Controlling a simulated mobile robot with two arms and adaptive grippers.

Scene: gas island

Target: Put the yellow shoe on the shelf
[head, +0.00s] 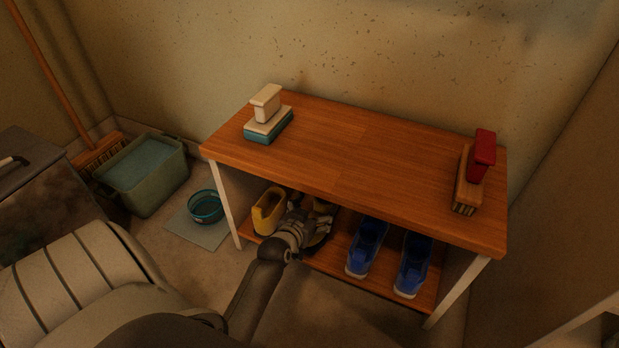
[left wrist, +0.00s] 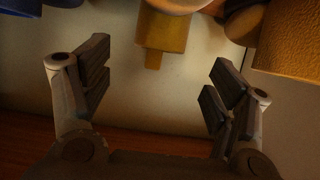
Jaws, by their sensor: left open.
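A yellow shoe (head: 268,212) sits on the lower wooden shelf (head: 335,262) of the bench, at its left end. A second yellow shoe (head: 325,206) is behind my left gripper and mostly hidden by it. My left gripper (head: 318,226) reaches under the bench top from the front, between the left yellow shoe and the blue shoes. In the left wrist view my left gripper (left wrist: 154,90) is open with nothing between its fingers. A yellow shoe (left wrist: 165,30) is beyond the fingertips at top middle, and another yellow shoe (left wrist: 288,45) is at top right. My right gripper is not in view.
Two blue shoes (head: 367,248) stand on the lower shelf at right. A green bin (head: 148,178) and a teal bowl (head: 205,207) are at left.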

